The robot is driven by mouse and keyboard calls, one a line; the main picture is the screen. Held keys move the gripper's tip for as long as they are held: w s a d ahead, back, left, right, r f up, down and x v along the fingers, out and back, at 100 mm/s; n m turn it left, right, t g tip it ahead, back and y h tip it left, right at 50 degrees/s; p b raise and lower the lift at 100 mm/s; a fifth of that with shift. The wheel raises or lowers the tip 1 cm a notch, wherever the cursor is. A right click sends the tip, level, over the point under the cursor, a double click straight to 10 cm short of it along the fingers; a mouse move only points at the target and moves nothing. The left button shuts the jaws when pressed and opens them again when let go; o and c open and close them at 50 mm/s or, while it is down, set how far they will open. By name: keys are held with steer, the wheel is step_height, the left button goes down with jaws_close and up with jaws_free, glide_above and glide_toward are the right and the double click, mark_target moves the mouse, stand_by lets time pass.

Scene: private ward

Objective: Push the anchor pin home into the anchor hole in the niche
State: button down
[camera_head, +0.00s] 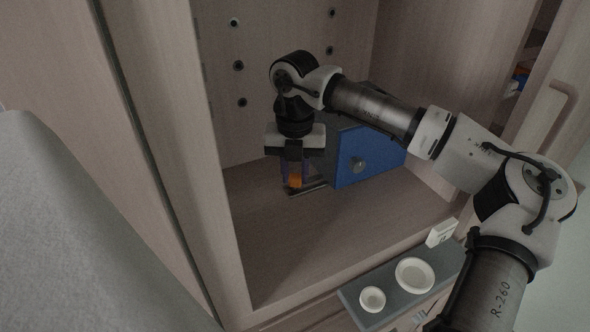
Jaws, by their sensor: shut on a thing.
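My gripper (295,178) points down inside the wooden niche (270,220), low over its floor and left of the blue-fronted box. It is shut on a small orange piece (295,182), which I take to be the anchor pin; only part of it shows between the fingers. A thin dark metallic strip or plate (312,187) lies at the floor just below and right of the fingertips. The anchor hole cannot be made out, and the pin's lower end is hidden. I cannot tell whether the pin touches the floor.
A grey box with a blue door and round knob (358,164) stands close right of my gripper. Several dark holes (238,65) dot the niche walls. The niche's left floor is clear.

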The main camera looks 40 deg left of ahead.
steer(key=shift+f+b, duration=0.4)
steer(key=shift+f, duration=0.2)
steer(key=c, duration=1.1)
jaws_free()
steer(key=shift+r, duration=0.1)
step_height(320, 180, up, 18)
steer(key=p, duration=0.4)
steer(key=shift+f, duration=0.2)
